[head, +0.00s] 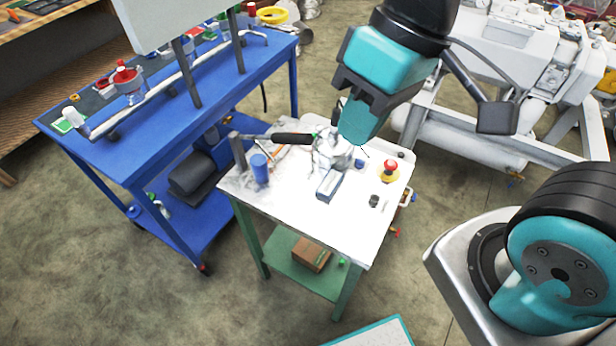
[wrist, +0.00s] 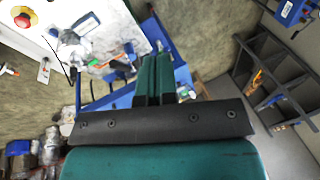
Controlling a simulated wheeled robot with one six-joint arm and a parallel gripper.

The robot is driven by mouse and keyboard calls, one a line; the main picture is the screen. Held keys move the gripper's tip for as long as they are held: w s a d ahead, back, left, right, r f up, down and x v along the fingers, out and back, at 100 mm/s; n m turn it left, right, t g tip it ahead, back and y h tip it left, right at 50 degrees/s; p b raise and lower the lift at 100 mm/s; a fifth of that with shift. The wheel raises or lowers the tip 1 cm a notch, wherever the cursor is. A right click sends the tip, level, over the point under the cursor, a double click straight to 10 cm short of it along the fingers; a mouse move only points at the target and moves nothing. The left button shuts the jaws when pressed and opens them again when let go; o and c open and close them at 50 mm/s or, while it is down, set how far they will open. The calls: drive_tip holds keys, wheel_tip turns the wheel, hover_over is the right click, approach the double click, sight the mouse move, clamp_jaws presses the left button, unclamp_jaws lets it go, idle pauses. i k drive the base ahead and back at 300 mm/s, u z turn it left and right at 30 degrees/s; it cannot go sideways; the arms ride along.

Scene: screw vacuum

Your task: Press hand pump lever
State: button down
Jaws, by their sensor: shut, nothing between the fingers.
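The hand pump (head: 333,152) is a silvery metal body on a white-topped table. Its lever has a black grip (head: 292,139) lying nearly level to the left of the body. My gripper (head: 358,138) is shut and empty, just right of and above the pump, and hides part of its right side. I cannot tell whether it touches the pump. In the wrist view my closed fingers (wrist: 153,78) point past the table edge, and the pump (wrist: 75,47) is to their left. The lever is hard to make out there.
The white tabletop (head: 325,235) also carries a blue cup (head: 260,168), a small blue-grey box (head: 329,185) and a red emergency button (head: 389,168). A blue workbench (head: 165,115) stands left, white machinery (head: 520,50) at back right.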

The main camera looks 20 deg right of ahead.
sight(276, 137)
drive_tip(key=u, duration=0.05)
drive_tip(key=k, duration=0.5)
drive_tip(key=u, duration=2.35)
drive_tip(key=i, duration=1.55)
drive_tip(key=z, duration=2.4)
